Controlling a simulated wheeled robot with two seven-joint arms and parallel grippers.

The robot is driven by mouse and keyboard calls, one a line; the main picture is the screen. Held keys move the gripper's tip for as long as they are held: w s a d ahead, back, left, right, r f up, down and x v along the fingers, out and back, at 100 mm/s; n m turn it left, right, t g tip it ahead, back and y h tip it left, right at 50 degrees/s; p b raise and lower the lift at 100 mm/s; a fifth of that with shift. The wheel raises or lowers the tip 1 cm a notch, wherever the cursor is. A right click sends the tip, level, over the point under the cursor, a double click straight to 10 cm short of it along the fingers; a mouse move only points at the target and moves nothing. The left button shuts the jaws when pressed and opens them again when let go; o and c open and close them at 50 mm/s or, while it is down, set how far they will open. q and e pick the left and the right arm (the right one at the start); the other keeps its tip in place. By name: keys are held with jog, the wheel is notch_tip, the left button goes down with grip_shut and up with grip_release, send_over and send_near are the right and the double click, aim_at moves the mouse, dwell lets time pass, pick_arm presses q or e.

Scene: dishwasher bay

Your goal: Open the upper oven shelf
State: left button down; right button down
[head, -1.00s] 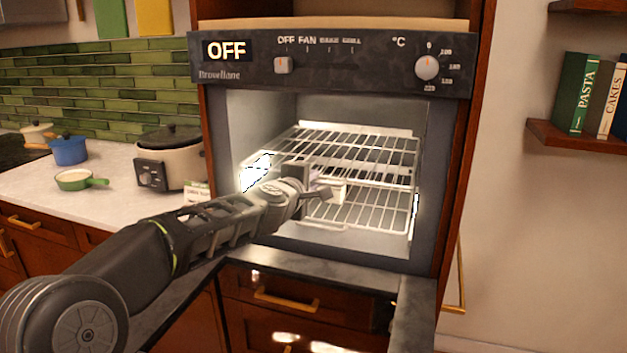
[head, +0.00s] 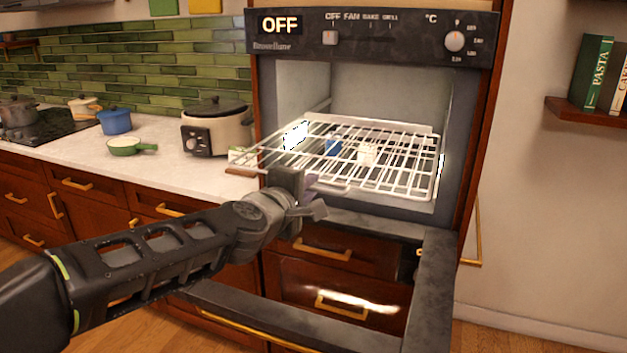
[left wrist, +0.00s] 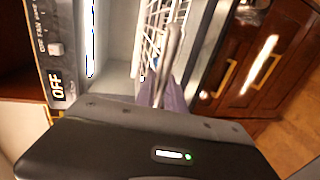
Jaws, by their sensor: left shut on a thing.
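The upper oven shelf (head: 400,150) is a white wire rack. It reaches out of the oven (head: 300,90) past the front opening, toward me and to the left. My left gripper (head: 310,192) is at the rack's front edge, shut on it; the jaws partly hide the wires they hold. In the left wrist view the gripper fingers (left wrist: 170,85) meet the white wires of the rack (left wrist: 152,35). The lower rack cannot be clearly told apart from the upper one. My right gripper is not in view.
The oven door (head: 428,290) hangs open below the rack. A small blue thing (head: 333,146) and a white one (head: 367,153) show among the wires. The counter (head: 165,165) at left holds a slow cooker (head: 232,133) and pots. Wooden floor is free at lower left.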

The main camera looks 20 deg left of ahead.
pick_arm(q)
jog(key=shift+s+f, duration=0.35)
jog(key=shift+s, duration=0.1)
jog(key=c, duration=1.5)
grip_release()
jog(key=shift+w, duration=0.15)
jog(key=shift+r, duration=0.1)
jog(key=shift+r, duration=0.15)
jog(key=p+v, duration=0.2)
jog(key=v, duration=0.5)
jog(key=shift+s, duration=0.45)
